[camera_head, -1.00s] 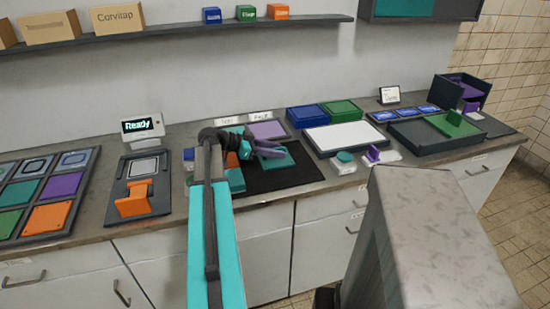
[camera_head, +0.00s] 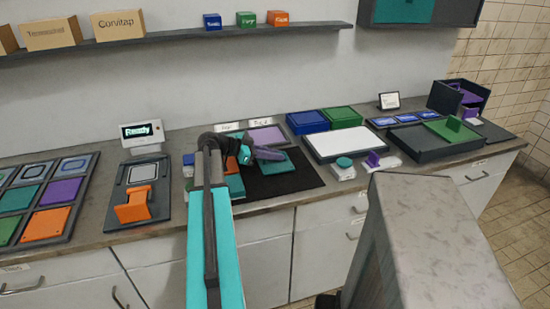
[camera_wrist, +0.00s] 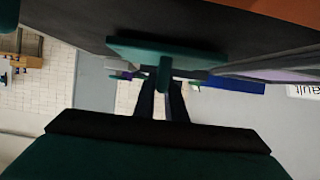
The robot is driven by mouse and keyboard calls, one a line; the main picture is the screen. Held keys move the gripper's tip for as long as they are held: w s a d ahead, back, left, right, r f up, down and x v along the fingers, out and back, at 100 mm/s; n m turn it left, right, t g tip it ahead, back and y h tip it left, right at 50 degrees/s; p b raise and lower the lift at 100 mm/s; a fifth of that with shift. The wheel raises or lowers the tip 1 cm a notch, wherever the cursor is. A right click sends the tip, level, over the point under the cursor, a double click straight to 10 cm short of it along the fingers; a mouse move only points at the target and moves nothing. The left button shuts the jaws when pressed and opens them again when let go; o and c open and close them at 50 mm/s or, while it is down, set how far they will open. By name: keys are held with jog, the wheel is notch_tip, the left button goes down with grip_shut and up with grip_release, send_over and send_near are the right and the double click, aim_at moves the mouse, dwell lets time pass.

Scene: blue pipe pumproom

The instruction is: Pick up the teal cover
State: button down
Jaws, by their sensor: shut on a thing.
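The teal cover (camera_head: 277,166) is a flat plate with an upright grip on it. It appears to lie on the black mat (camera_head: 297,178) on the counter. My gripper (camera_head: 279,155) reaches it from the left, low over the plate. In the wrist view the teal cover (camera_wrist: 200,55) shows as a plate with its upright grip between the dark fingers of my gripper (camera_wrist: 164,88). My gripper is shut on that grip. My arm hides part of the counter left of the mat.
A second teal piece (camera_head: 234,186) lies left of the mat, close to my arm. A purple panel (camera_head: 266,135) lies behind the mat. A white-topped tray (camera_head: 346,144) stands to the right. An orange holder (camera_head: 135,206) stands left, below a "Ready" display (camera_head: 142,132).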

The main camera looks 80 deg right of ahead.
jog(key=shift+r+b, duration=0.7)
jog(key=shift+r, duration=4.1)
jog(key=shift+w, duration=0.1)
